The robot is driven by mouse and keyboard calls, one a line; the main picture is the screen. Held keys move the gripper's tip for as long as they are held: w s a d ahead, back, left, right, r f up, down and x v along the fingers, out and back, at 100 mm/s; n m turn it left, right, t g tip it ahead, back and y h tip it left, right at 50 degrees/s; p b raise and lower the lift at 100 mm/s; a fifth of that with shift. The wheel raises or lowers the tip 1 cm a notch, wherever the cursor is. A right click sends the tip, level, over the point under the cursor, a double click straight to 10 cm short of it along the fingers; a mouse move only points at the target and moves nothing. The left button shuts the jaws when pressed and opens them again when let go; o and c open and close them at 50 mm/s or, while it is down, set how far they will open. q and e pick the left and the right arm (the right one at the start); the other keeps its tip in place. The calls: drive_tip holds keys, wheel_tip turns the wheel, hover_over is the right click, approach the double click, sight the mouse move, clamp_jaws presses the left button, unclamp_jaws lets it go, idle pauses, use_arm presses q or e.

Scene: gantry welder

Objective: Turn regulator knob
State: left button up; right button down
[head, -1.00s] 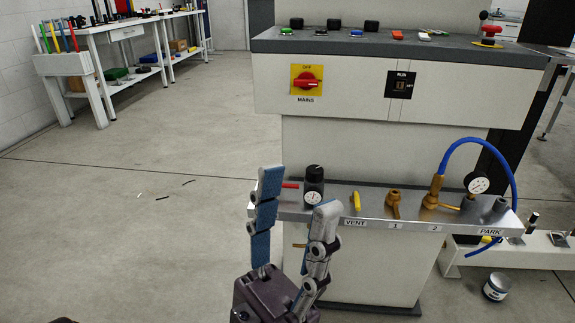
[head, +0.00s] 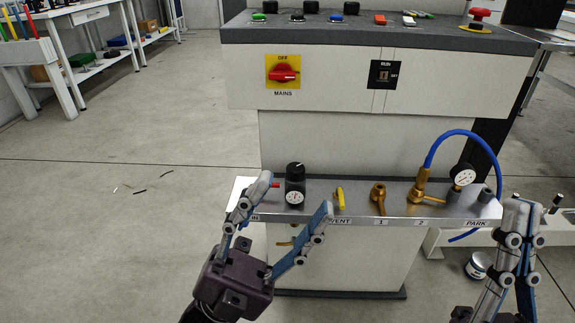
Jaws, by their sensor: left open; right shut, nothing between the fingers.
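The regulator is a black knob (head: 295,171) on top of a body with a small round white gauge (head: 294,198), standing upright on the metal shelf of the console. My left gripper (head: 296,196) is open, its two fingers spread in front of and below the regulator. Its left fingertip is near the red lever at the IN label, and its right finger reaches up toward the VENT label. I cannot tell whether either finger touches anything. My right gripper (head: 522,206) is shut and empty at the right, in front of the shelf's right end.
The metal shelf (head: 362,203) carries a yellow vent lever (head: 340,199), brass valve 1 (head: 378,197), brass valve 2 (head: 418,188), a second gauge (head: 462,175) and a blue hose (head: 468,133). The console (head: 345,80) with a red mains switch (head: 283,73) rises behind.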

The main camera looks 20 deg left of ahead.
use_arm(q)
drive_tip(key=w+d+f+m+g+y+p, duration=0.1)
drive_tip(key=w+f+m+g+y, duration=0.1)
drive_tip(key=w+f+m+g, duration=0.3)
drive_tip(key=m+t+y+p, duration=0.2)
drive_tip(key=m+y+p, duration=0.3)
drive_tip(key=m+y, duration=0.75)
approach(289, 168)
drive_tip(key=shift+w+d+f+m+h, duration=0.65)
drive_tip(key=shift+w+d+f+h, duration=0.05)
drive_tip(key=shift+w+f+h, duration=0.15)
drive_tip(key=shift+w, duration=0.2)
drive_tip(key=x, duration=0.7)
drive_tip(key=shift+w+d, duration=0.15)
use_arm(e)
drive_tip(key=w+f+g+h, duration=0.2)
drive_tip(key=w+f+g, duration=0.3)
drive_tip(key=f, duration=0.3)
drive_tip(key=w+f+g+h, duration=0.2)
drive_tip(key=w+f+g, duration=0.3)
drive_tip(key=f, duration=0.3)
drive_tip(key=shift+w+a+f+g, duration=0.15)
drive_tip(key=shift+w+a+g, duration=0.05)
drive_tip(key=shift+g, duration=0.4)
